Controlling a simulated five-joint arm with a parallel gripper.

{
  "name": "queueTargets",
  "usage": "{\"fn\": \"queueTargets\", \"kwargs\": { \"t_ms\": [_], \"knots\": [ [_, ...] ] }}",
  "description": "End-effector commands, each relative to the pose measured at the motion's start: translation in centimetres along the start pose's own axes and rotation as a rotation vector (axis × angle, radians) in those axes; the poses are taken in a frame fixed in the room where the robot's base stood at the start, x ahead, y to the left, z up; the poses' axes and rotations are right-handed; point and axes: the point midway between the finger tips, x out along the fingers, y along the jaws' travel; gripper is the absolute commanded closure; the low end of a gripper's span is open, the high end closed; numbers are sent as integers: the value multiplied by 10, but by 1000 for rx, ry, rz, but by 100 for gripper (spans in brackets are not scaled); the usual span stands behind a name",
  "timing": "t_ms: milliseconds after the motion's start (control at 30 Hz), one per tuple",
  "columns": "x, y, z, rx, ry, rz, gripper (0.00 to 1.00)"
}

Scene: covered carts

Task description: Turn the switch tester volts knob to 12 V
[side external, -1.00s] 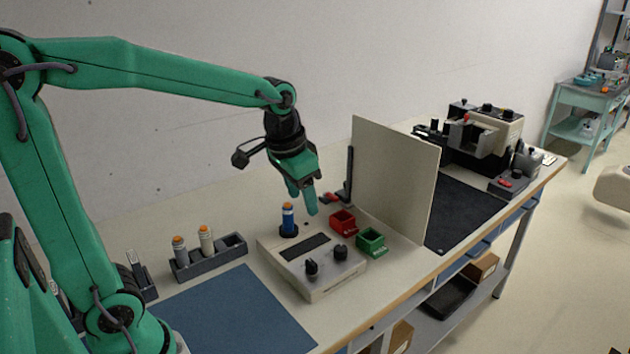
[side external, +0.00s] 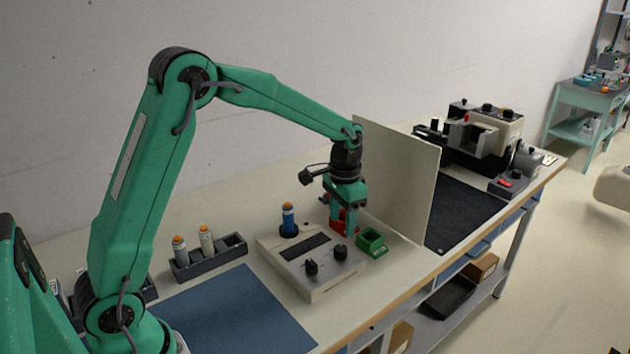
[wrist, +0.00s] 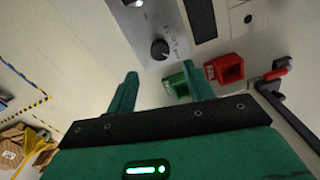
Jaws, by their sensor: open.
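The switch tester (side external: 318,287) is a low pale box on the bench with a dark display window. It has two black knobs, a left one (side external: 311,267) and a right one (side external: 340,252), in the side view. My gripper (side external: 339,215) is open and empty, pointing down above the tester's back right edge, by the red bin. In the wrist view, one knob (wrist: 160,50) shows just beyond the gap between my open fingertips (wrist: 161,68), apart from them. Small marks ring it, too small to read. I cannot tell which knob is volts.
A red bin (wrist: 228,68) and a green bin (wrist: 178,84) stand beside the tester, close to a finger in the wrist view. An upright pale panel (side external: 400,180) stands behind them. A blue orange-capped cylinder (side external: 288,218) stands at the tester's back left. A blue mat (side external: 235,315) lies clear in front.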

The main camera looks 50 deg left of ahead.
Motion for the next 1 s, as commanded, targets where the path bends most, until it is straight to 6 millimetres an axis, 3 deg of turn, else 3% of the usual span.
{"fn": "queueTargets", "kwargs": {
  "t_ms": [367,1000],
  "knots": [
    [10,0,0,0,-3,1,48],
    [75,0,0,0,-2,0,48]
  ]
}}
